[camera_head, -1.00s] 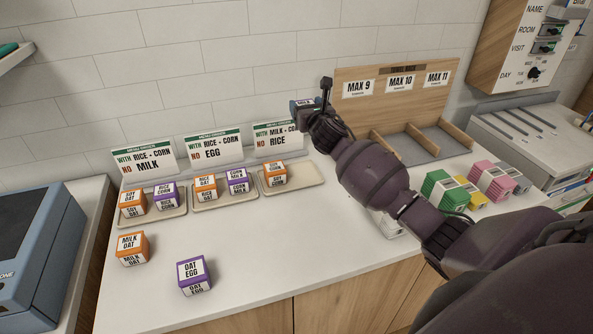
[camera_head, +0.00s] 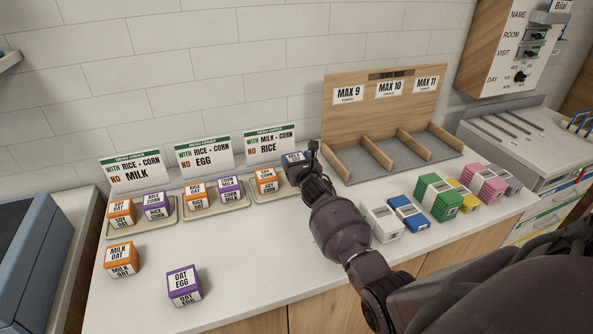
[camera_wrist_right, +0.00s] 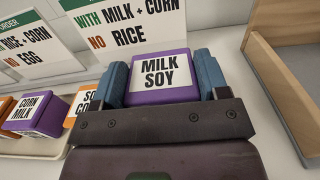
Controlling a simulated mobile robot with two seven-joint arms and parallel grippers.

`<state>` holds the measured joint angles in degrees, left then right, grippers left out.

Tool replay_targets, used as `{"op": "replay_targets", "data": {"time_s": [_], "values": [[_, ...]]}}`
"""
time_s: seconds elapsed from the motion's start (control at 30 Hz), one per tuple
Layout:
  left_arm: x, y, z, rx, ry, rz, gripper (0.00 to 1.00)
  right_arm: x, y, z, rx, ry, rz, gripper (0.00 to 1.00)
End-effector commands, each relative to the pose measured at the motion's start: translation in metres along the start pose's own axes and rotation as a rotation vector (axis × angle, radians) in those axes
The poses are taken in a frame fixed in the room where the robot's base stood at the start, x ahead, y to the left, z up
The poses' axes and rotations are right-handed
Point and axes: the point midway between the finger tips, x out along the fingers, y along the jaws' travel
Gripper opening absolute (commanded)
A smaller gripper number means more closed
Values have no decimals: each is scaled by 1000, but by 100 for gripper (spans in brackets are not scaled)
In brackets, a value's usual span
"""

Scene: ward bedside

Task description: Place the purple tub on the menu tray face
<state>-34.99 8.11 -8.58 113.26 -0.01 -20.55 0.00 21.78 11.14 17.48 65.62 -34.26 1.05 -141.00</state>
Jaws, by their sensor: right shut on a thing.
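My right gripper (camera_head: 299,160) is shut on a purple tub with a white label reading MILK SOY (camera_wrist_right: 163,77). It holds the tub at the right end of the rightmost menu tray (camera_head: 284,194), under the sign MILK + CORN, NO RICE (camera_head: 270,146). That tray holds an orange SOY CORN tub (camera_head: 266,181). In the wrist view the blue fingers clasp the tub's sides; whether it touches the tray is hidden. Another purple tub, OAT EGG (camera_head: 184,286), stands at the counter's front. My left gripper is out of view.
Two more trays (camera_head: 172,217) (camera_head: 214,208) to the left hold orange and purple tubs under their signs. An orange MILK OAT tub (camera_head: 122,259) stands in front. A wooden rack (camera_head: 384,118) has empty bays at the right. Several coloured boxes (camera_head: 437,199) stand before it.

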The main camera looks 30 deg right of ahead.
Motion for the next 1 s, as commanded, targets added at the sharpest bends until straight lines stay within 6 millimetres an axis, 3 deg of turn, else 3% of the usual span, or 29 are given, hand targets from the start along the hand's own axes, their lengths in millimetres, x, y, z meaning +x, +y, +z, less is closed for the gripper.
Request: {"op": "replay_targets", "data": {"time_s": [0.23,1.0], "values": [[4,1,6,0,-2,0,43,0,0,-31,4,2,-1,39],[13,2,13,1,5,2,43,-1,0,-48,1,6,-1,39]]}}
